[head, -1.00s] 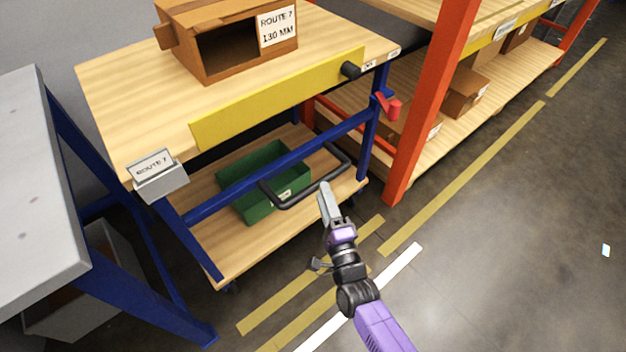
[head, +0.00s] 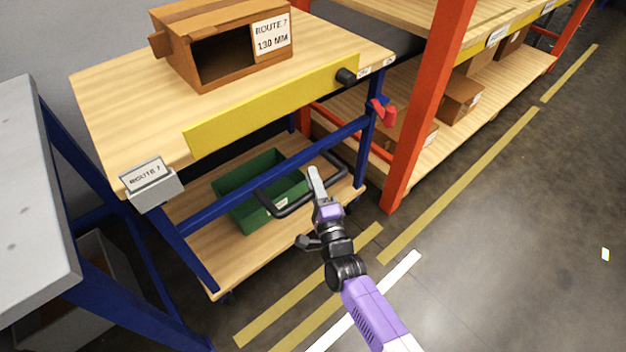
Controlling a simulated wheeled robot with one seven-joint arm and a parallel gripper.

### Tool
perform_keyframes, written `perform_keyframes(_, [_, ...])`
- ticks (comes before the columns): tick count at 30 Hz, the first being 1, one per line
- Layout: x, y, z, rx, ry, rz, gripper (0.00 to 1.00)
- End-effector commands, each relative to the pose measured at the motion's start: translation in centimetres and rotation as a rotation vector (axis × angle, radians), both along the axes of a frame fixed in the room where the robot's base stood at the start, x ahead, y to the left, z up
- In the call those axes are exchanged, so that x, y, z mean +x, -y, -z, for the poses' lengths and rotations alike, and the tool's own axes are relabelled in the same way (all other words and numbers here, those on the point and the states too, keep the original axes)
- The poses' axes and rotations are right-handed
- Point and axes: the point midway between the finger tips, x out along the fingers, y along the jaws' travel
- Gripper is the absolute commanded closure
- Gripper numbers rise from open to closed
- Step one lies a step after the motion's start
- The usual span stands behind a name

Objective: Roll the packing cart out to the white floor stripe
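The packing cart (head: 110,105) has a wooden top, a blue frame, a yellow front board and a lower wooden shelf. A black bar handle (head: 294,206) sticks out from its front. My gripper (head: 314,180) is just in front of the right part of the handle and overlaps it in the picture. I cannot tell whether it touches the bar. The fingers line up with each other, so their opening is hidden. The white floor stripe (head: 402,270) runs diagonally in front of the cart, partly behind my arm.
An open cardboard box (head: 178,50) sits on the cart, and a green bin (head: 236,208) on its lower shelf. A red lever (head: 384,114) is on the cart's right post. An orange-posted rack (head: 424,120) stands right, a grey table (head: 35,200) left.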

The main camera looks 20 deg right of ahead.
Motion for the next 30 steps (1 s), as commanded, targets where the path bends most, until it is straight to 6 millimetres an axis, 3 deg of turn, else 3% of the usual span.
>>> perform_keyframes(1, [-0.01, 0.00, 0.00, 0.000, 0.000, 0.000, 0.88])
perform_keyframes(3, [-0.02, 0.00, 0.00, 0.000, 0.000, 0.000, 1.00])
perform_keyframes(30, [-0.06, -0.01, 0.08, 0.000, -0.001, 0.000, 1.00])
